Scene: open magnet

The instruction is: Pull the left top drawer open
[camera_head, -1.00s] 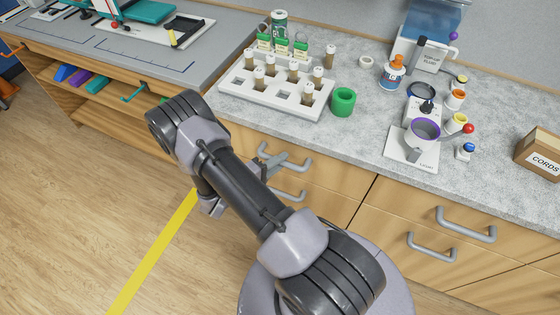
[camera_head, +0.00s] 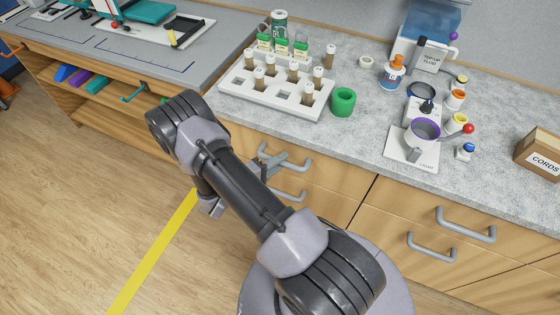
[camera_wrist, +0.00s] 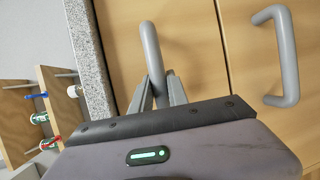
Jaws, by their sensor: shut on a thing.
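The left top drawer (camera_head: 236,138) is a wooden front just under the grey speckled countertop, and it looks closed. Its grey bar handle (camera_head: 291,163) shows to the right of my arm in the head view. In the wrist view, my gripper's two fingers (camera_wrist: 157,90) are shut on the handle (camera_wrist: 151,48), one finger on each side of the bar. Part of the handle is hidden by the fingers and gripper body.
A second handle (camera_head: 290,194) sits just below, on the lower drawer. Two more handles are on the right-hand drawers (camera_head: 466,226).

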